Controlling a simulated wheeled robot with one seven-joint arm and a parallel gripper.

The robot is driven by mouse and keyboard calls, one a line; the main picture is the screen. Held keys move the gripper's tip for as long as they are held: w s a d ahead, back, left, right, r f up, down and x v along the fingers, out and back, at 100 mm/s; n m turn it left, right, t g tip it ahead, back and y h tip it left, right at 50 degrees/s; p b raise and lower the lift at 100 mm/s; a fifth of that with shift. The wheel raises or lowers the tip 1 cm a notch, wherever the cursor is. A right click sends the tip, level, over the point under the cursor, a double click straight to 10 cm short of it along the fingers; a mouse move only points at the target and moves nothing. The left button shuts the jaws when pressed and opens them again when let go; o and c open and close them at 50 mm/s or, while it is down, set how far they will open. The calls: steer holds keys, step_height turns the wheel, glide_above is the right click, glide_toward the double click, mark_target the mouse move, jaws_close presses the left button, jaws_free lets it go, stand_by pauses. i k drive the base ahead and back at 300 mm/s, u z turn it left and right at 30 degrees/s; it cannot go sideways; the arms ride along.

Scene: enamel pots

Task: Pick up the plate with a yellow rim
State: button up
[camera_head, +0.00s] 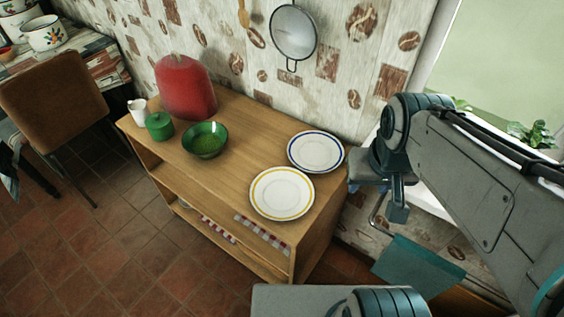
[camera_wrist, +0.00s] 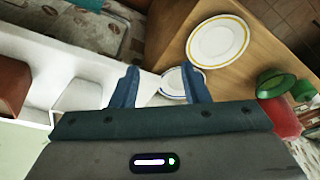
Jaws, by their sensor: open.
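The plate with a yellow rim (camera_head: 282,193) lies flat near the front right of the wooden cabinet top. It also shows in the wrist view (camera_wrist: 218,41), above and right of the fingers. My gripper (camera_wrist: 160,82) is open and empty, its two blue fingers spread. In the head view my gripper (camera_head: 398,205) is to the right of the cabinet, beyond its right edge and apart from the plate. A plate with a blue rim (camera_head: 316,151) lies just behind the yellow-rimmed one. In the wrist view the blue-rimmed plate (camera_wrist: 178,84) is partly hidden by a finger.
The wooden cabinet (camera_head: 235,165) also holds a green bowl (camera_head: 205,140), a green lidded pot (camera_head: 159,126), a white jug (camera_head: 138,111) and a red rounded object (camera_head: 185,87). A strainer (camera_head: 293,33) hangs on the wall. A chair (camera_head: 58,90) stands at the left.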

mark_target(280, 194)
steer(key=u, duration=1.75)
steer(key=k, duration=1)
steer(key=z, duration=0.5)
steer(key=i, duration=0.5)
steer(key=u, duration=0.05)
